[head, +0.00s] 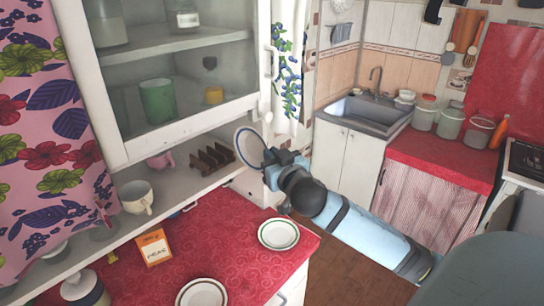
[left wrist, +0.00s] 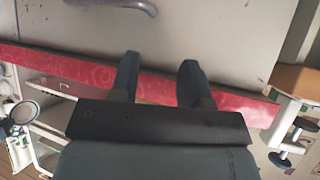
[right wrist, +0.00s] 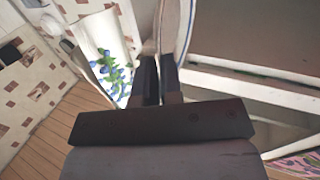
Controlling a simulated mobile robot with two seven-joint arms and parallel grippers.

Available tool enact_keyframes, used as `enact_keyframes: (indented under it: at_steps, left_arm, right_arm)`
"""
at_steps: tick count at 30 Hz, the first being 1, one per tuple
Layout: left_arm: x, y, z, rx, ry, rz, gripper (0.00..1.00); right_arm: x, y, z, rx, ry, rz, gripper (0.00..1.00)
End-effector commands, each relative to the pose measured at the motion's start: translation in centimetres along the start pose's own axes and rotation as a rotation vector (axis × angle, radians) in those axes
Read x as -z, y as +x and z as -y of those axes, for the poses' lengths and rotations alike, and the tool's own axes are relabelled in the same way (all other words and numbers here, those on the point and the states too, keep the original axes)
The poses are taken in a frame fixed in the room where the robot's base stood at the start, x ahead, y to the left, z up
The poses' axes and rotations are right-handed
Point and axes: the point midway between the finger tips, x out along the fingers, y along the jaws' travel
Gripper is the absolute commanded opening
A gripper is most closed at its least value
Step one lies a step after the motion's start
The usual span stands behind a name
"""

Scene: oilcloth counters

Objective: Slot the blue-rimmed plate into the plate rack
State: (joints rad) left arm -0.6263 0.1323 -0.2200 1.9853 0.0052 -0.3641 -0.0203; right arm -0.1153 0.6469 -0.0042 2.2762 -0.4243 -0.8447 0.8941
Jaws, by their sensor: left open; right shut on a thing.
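The blue-rimmed plate (head: 249,147) is upright in my right gripper (head: 271,160), in front of the open lower shelf of the white cupboard. In the right wrist view the plate (right wrist: 176,32) shows nearly edge-on between the fingertips (right wrist: 159,72). The brown wooden plate rack (head: 211,160) stands on that shelf, just left of the plate. The plate appears apart from the rack, and I see no plate in the rack. My left gripper (left wrist: 158,76) is open and empty in the left wrist view, near a red counter edge; the head view does not show it.
A green-rimmed plate (head: 278,246), another plate (head: 202,294) and an orange box (head: 153,247) are on the red counter (head: 215,225). A pink cup (head: 160,162) and a cream cup (head: 137,197) stand left of the rack. The glass-fronted cupboard (head: 185,135) overhangs the shelf.

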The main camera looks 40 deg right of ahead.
Motion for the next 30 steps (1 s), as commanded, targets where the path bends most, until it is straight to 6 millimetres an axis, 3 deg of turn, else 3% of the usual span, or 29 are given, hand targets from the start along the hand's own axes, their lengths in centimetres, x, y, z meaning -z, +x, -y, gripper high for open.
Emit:
enact_keyframes:
  at_steps: [30]
  left_arm:
    - [0.6, 0.0, 0.1, 0.002, 0.002, -0.008, 0.43]
  right_arm:
    - [-0.4, 6.1, 2.5, -0.016, 0.001, 0.000, 0.00]
